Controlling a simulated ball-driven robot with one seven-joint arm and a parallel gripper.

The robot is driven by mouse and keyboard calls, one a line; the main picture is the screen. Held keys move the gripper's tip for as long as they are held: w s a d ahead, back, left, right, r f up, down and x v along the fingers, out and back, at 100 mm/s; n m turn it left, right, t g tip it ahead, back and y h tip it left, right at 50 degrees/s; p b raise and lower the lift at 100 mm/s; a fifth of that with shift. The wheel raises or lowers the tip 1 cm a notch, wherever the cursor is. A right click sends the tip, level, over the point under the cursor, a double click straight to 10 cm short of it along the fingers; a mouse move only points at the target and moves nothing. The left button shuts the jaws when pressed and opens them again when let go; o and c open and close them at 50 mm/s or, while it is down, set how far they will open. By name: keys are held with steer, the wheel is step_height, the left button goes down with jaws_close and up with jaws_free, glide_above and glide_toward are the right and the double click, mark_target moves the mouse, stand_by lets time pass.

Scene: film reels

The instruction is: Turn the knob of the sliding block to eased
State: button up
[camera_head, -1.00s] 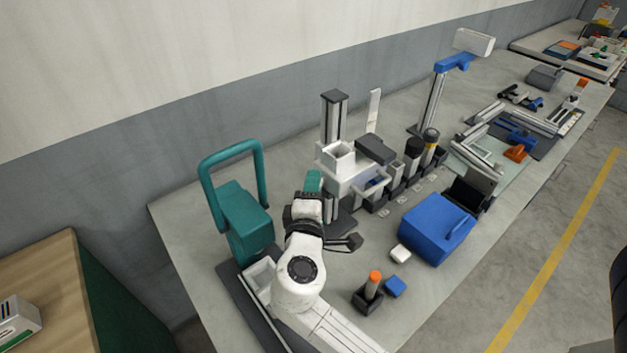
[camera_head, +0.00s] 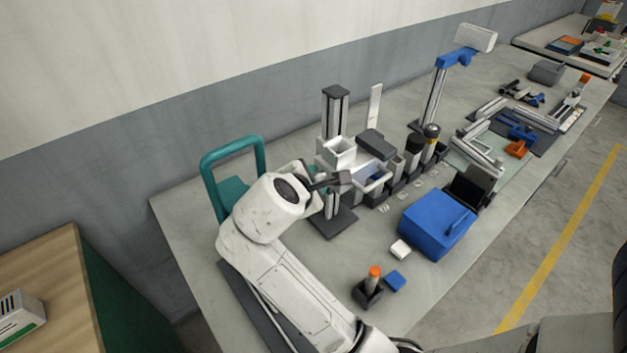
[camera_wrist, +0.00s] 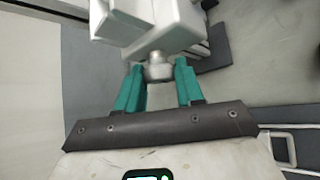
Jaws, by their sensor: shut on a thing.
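The sliding block, a white housing (camera_head: 340,152), sits on an upright grey column (camera_head: 335,110) near the wall; its underside fills the top of the wrist view (camera_wrist: 165,30). A small round light-grey knob (camera_wrist: 158,71) sticks out from it toward me. My gripper, with two teal fingers (camera_wrist: 159,72), is shut on the knob, one fingertip at each side. In the head view my arm and wrist hide the fingertips and the knob. I see no readable knob marking, so its setting cannot be told.
A teal case with a tall handle (camera_head: 233,150) stands behind my arm at left. Dark-topped canisters (camera_head: 414,150) stand right of the sliding block.

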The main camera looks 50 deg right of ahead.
steer(key=shift+g, duration=0.3)
stand_by(0.4)
steer(key=o, duration=1)
steer(key=shift+o, duration=0.2)
steer(key=b+v, duration=0.1)
steer(key=v, duration=0.9)
steer(key=shift+a+r, duration=0.25)
steer(key=shift+r, duration=0.1)
steer(key=shift+s, duration=0.1)
